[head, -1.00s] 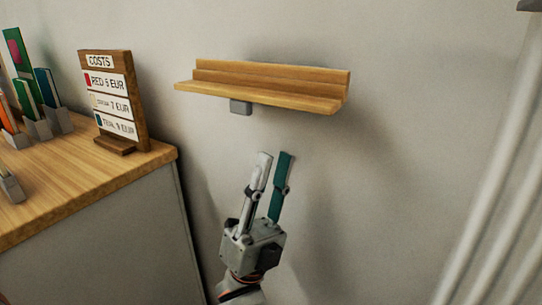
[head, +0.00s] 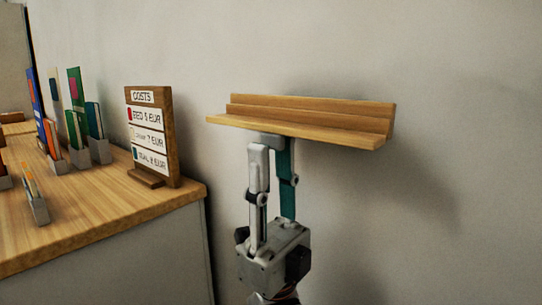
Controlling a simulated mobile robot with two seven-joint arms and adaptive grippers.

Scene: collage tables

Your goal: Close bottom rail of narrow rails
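A light wooden rail (head: 300,127) with a raised back ledge is fixed to the wall in the head view. It is the only rail in sight. A small grey block (head: 262,137) sits under its left part and is partly hidden by my fingertips. My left gripper (head: 272,147) points upward just below the rail, with one grey finger and one teal finger held apart. Its fingertips are at the rail's underside, beside the grey block; I cannot tell whether they touch. My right gripper is out of view.
A wooden table (head: 110,208) stands at the left, its edge near my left arm. On it are a costs sign (head: 150,135) and several grey holders with coloured cards. The wall right of the rail is bare.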

